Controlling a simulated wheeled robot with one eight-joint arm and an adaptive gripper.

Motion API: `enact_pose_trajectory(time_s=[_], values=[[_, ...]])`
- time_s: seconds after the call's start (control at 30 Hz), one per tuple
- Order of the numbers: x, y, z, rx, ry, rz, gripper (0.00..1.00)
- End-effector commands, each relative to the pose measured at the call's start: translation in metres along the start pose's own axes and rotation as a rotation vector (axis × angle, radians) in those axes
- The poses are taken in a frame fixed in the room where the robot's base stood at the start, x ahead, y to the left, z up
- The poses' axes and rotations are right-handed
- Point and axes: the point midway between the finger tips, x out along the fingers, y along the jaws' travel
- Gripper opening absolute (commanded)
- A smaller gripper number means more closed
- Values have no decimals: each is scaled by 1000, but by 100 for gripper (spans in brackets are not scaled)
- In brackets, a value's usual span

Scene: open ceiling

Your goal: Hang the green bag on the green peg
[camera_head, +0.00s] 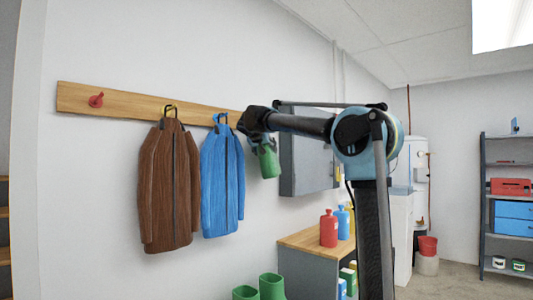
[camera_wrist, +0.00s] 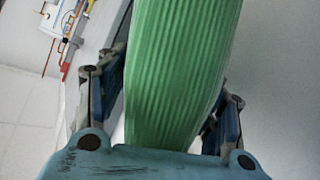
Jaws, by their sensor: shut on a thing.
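My gripper (camera_head: 264,143) is shut on the green bag (camera_head: 268,162), which hangs below it at the right end of the wall rail (camera_head: 130,105). In the wrist view the bag (camera_wrist: 175,75) is a ribbed green shape filling the space between the two fingers. The rail carries a red peg (camera_head: 96,100) at its left end, bare. I see no green peg; the rail's right end is behind my gripper and arm. Whether the bag touches the rail or wall I cannot tell.
A brown coat (camera_head: 168,190) and a blue coat (camera_head: 222,180) hang on the rail left of my gripper. A grey cabinet (camera_head: 300,165) is on the wall behind my arm. Below are a wooden-topped bench (camera_head: 300,240) with bottles and green boots (camera_head: 271,287).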

Motion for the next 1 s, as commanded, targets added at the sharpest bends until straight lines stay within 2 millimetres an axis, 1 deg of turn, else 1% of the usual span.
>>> enact_pose_trajectory(time_s=[0.17,0.2,0.27,0.6,0.73,0.87,1.0], values=[[0,-2,0,-3,2,-5,28],[0,-2,0,-3,2,-5,70],[0,-2,0,-3,2,-4,84],[0,-1,0,-1,1,-2,85],[-2,0,-4,-1,1,-2,85],[-6,3,-16,-1,1,-2,85],[-15,8,-37,-1,1,-2,85]])
